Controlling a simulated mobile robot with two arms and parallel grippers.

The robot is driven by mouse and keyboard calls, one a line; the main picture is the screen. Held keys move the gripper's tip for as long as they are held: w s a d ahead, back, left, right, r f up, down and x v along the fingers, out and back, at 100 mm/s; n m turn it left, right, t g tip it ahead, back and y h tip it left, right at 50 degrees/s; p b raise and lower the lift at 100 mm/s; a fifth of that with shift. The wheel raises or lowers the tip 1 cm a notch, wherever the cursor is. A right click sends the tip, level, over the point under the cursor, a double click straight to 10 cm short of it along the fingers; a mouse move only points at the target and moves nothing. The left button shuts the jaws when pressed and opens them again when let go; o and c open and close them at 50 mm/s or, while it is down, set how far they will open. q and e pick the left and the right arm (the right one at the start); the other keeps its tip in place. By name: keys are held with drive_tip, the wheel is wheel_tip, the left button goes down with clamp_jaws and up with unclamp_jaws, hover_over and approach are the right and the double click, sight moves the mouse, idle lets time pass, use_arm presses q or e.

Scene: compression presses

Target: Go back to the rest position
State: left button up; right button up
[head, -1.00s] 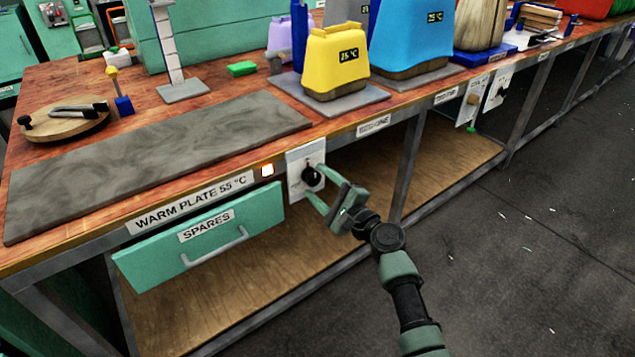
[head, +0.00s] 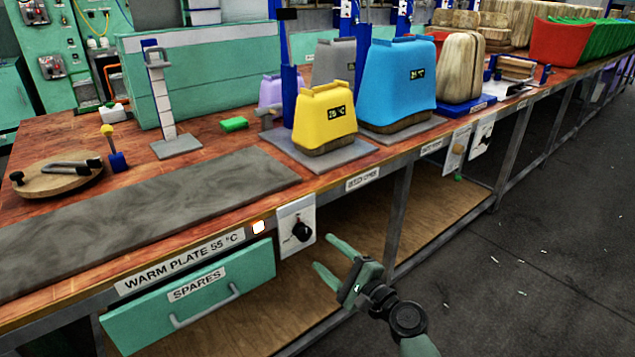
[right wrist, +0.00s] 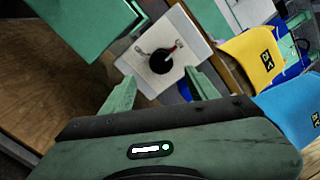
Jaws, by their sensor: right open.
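My right gripper (head: 335,262) is open and empty in front of the bench's front edge, below and to the right of the white switch panel with a black knob (head: 302,231). In the right wrist view the open fingers (right wrist: 160,92) point toward the panel (right wrist: 163,62), with the knob seen between them and apart from them. The knob's red-tipped pointer shows in that view. My left gripper is not in view.
The bench carries a grey warm plate (head: 150,215), a yellow block (head: 324,117) and a blue block (head: 396,85). The spares drawer (head: 190,300) sticks out under the warm plate. Dark open floor (head: 520,250) lies to the right.

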drive_tip(key=s+d+f+n+g+h, duration=0.2)
drive_tip(key=s+f+n+g, duration=0.3)
drive_tip(key=s+f, duration=0.55)
drive_tip(key=s+d+f+n+g+h, duration=0.25)
drive_tip(key=s+f+n, duration=0.55)
drive_tip(key=f, duration=0.4)
drive_tip(key=s+d+f+n+g+h+p, duration=0.35)
drive_tip(key=s+d+f, duration=0.3)
drive_tip(key=s, duration=0.55)
drive_tip(key=s+d+f+n+g+h+p, duration=0.25)
drive_tip(key=s+d+f+p, duration=0.35)
drive_tip(key=s, duration=0.6)
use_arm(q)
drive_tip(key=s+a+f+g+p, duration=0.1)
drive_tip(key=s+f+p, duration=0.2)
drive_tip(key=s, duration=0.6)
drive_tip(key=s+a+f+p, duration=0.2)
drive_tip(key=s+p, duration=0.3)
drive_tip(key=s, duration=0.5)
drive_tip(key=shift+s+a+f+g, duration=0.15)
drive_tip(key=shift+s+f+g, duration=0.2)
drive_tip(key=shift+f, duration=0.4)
use_arm(e)
drive_tip(key=s+d+f, duration=0.1)
drive_tip(key=s+f, duration=0.1)
drive_tip(key=s, duration=1.2)
drive_tip(key=shift+d+f, duration=0.2)
drive_tip(key=shift+f, duration=0.15)
